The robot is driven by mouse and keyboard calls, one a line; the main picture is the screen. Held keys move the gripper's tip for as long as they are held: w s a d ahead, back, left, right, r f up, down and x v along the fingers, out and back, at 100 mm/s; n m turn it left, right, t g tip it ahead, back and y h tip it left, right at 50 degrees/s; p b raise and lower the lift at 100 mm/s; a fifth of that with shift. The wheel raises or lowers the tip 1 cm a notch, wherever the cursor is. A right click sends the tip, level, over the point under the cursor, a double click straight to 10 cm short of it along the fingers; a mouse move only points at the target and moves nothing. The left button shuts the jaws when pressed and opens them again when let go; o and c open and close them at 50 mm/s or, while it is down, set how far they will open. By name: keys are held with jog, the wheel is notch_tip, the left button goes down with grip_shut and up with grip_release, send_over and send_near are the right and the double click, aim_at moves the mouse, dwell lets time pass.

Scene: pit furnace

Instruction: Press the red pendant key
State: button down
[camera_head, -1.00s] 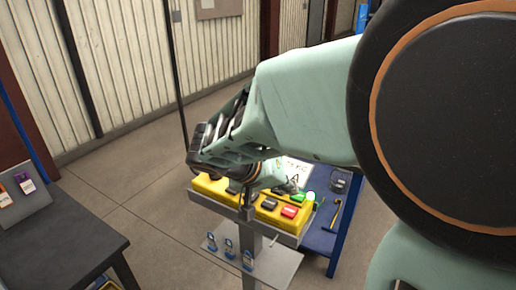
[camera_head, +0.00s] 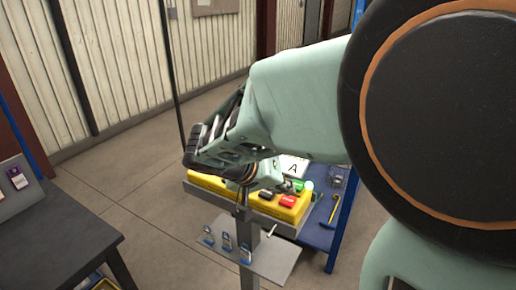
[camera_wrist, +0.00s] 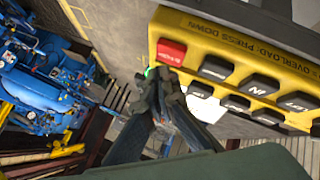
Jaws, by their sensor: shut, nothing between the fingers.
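The yellow pendant box (camera_head: 226,187) carries rows of black keys and one red key (camera_head: 288,200) toward its right end. In the wrist view the red key (camera_wrist: 171,52) sits at the left corner of the box face (camera_wrist: 215,38), beside the printed "OVERLOAD PRESS DOWN" text. My gripper (camera_wrist: 160,82) is shut and empty, its fingertips just below the red key in that picture. Whether they touch the box cannot be told. In the head view my wrist hides part of the box, and the fingertips are not clear.
A lit green lamp (camera_head: 309,185) is by the box's right end. Tags hang on a plate (camera_head: 272,262) below it. A blue bench (camera_head: 320,232) stands behind right, a dark table (camera_head: 60,238) at left. Blue machinery (camera_wrist: 40,85) shows in the wrist view.

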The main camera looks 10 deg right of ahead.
aim_at(285, 201)
jog(key=shift+f+b, duration=0.2)
jog(key=shift+b, duration=0.1)
dwell(0.6)
jog(key=shift+f+b, duration=0.25)
jog(key=shift+b, duration=0.25)
jog(key=shift+f+b, duration=0.45)
jog(key=shift+b, duration=0.1)
dwell(0.6)
dwell(0.4)
jog(key=shift+r+p, duration=0.35)
jog(key=shift+r, duration=0.55)
jog(key=shift+r, duration=0.1)
jog(key=shift+r+p, duration=1.4)
jog(key=shift+r, duration=1.05)
